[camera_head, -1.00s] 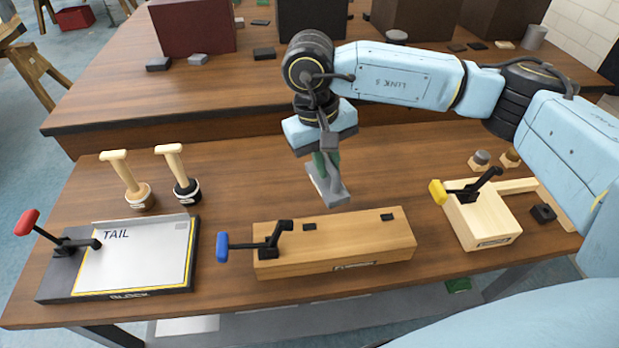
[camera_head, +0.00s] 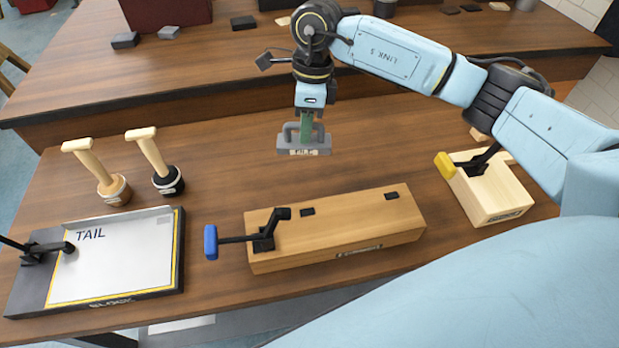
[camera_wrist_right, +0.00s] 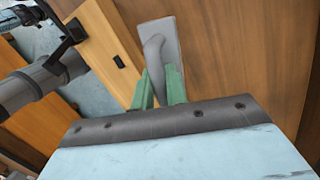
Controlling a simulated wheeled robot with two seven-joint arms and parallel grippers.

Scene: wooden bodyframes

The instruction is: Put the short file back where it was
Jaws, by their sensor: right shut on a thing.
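The short file (camera_head: 292,151) is a grey flat block with a looped handle on top and a small label on its near side. My right gripper (camera_head: 306,132) has green fingers and is shut on the file's handle. It holds the file behind the long wooden block (camera_head: 340,230), over the bare tabletop; the height above the table is hard to tell. In the right wrist view the grey file (camera_wrist_right: 172,40) shows between the green fingers (camera_wrist_right: 160,85). My left gripper is not in view.
A blue-handled clamp (camera_head: 211,242) sits on the long block. At left are a board marked TAIL (camera_head: 120,262) and two wooden-handled tools (camera_head: 100,172) (camera_head: 155,160). A yellow-handled clamp block (camera_head: 495,195) stands at right. Tabletop around the file is clear.

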